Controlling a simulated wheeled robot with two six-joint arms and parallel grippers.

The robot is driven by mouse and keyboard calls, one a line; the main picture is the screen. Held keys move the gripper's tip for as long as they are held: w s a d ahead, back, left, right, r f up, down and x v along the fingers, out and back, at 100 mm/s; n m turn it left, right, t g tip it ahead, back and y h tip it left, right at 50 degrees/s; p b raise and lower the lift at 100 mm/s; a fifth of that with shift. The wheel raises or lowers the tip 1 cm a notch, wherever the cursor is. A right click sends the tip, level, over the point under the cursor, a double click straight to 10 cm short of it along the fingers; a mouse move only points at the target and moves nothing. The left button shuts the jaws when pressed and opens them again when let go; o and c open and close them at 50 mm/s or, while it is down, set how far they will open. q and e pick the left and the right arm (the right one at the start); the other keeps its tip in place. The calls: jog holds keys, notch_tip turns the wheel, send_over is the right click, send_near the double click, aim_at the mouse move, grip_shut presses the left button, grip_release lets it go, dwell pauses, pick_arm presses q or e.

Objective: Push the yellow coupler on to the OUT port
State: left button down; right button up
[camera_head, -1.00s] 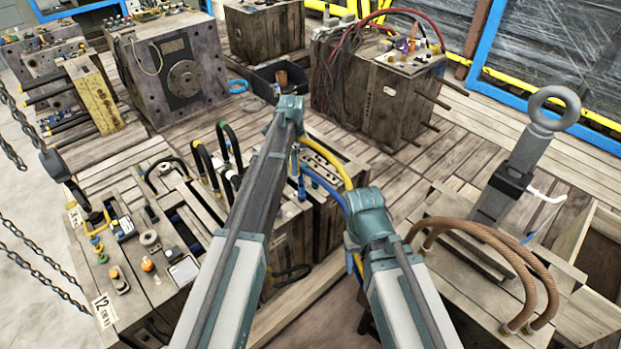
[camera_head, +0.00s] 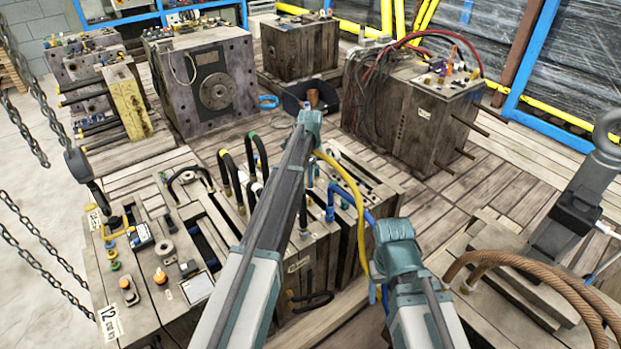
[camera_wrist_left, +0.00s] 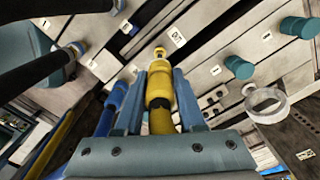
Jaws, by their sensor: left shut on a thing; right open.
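In the left wrist view my left gripper (camera_wrist_left: 160,75) is shut on the yellow coupler (camera_wrist_left: 158,92), one blue finger on each side. A small brass-coloured fitting (camera_wrist_left: 160,53) shows in line with the coupler's front end, just beside the label OUT (camera_wrist_left: 179,37). I cannot tell whether there is a gap between coupler and fitting. In the head view my left forearm and wrist hide the coupler and port; the yellow hose (camera_head: 351,184) curves away to the right. My right gripper (camera_head: 377,290) is mostly hidden under its wrist, open, near the yellow hose.
A blue coupler (camera_wrist_left: 116,95) on a blue hose stands just left of the held one. Teal cylinders (camera_wrist_left: 239,67) and a clear ring (camera_wrist_left: 266,102) lie to the right. Black hoses (camera_head: 228,168) rise from the mould block; brown hoses (camera_head: 540,275) arch at right.

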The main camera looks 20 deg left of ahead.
pick_arm(q)
jog(key=b, duration=0.4)
send_over(310, 199)
jog(key=shift+w+f, duration=0.1)
jog(key=shift+f, duration=2.4)
pick_arm(e)
jog(key=shift+f, duration=2.5)
pick_arm(q)
jog(key=shift+f+b, duration=1.45)
jog(key=shift+b, duration=0.2)
pick_arm(e)
jog(key=shift+f, duration=1.45)
pick_arm(q)
jog(key=shift+c, duration=2.2)
grip_release()
